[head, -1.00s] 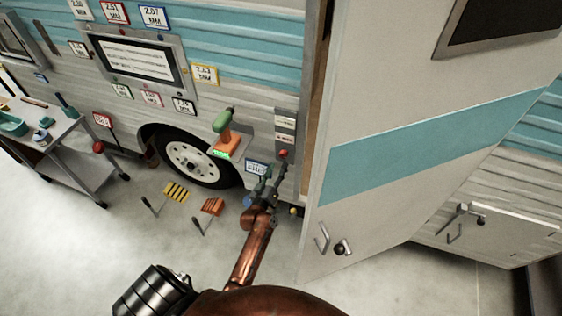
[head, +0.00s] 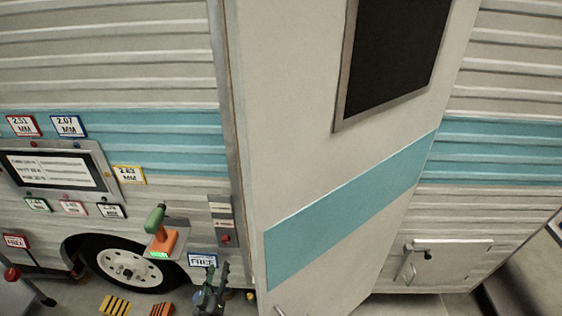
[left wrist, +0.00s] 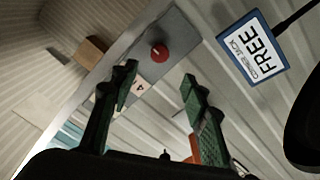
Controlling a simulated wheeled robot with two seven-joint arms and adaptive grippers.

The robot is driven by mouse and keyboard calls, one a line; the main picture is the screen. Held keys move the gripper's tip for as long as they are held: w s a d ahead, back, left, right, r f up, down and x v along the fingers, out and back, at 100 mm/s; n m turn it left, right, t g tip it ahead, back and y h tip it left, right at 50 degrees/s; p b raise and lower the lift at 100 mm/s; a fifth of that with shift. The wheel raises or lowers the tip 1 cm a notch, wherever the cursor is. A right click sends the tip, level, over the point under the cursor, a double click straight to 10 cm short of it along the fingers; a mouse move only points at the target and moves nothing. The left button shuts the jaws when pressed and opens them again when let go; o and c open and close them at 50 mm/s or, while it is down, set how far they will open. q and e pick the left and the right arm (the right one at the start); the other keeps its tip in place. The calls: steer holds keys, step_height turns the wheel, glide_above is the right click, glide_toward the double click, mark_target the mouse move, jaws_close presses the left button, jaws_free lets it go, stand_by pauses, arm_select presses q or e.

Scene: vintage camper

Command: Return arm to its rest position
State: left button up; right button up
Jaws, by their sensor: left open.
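My left gripper (head: 212,292) shows at the bottom edge of the head view, in front of the camper's lower side, left of the open door. In the left wrist view its two green fingers (left wrist: 160,95) stand wide apart with nothing between them. Beyond them are a grey panel (left wrist: 172,42) with a red knob (left wrist: 159,51) and a blue-framed sign reading FREE (left wrist: 252,47). Most of my left arm is below the head view. My right gripper is not in view.
The camper door (head: 300,180) stands open to the right of my gripper. An orange and green tool (head: 158,230) sits on a small ledge to the left. A wheel (head: 128,264) and yellow-black striped block (head: 114,305) are lower left. A hatch with a handle (head: 430,262) is at right.

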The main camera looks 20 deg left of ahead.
arm_select(q)
steer(key=s+d+f+m+g+h, duration=0.1)
steer(key=s+d+f+g, duration=0.15)
steer(key=f, duration=0.55)
steer(key=s+d+f+m+g+h, duration=0.1)
steer(key=s+d+f, duration=0.15)
steer(key=f, duration=0.45)
steer(key=s+d+f+m+g+h, duration=0.1)
steer(key=s+f+m+g, duration=0.15)
steer(key=f, duration=0.55)
steer(key=s+d+f+m+g+p, duration=0.1)
steer(key=s+d+f+g, duration=0.2)
steer(key=s+f, duration=1)
steer(key=s+f+m+g, duration=0.1)
steer(key=s+f, duration=0.3)
steer(key=s, duration=0.8)
steer(key=s+a+f+m+g+p, duration=0.1)
steer(key=s+f+g, duration=0.3)
steer(key=s, duration=0.9)
steer(key=s+f+m+g, duration=0.2)
steer(key=s+f, duration=0.3)
steer(key=s, duration=0.8)
steer(key=shift+a+f+g+h, duration=0.2)
steer(key=shift+a+g+h, duration=0.2)
steer(key=shift+g, duration=0.2)
steer(key=shift+m, duration=0.25)
steer(key=shift+c, duration=0.4)
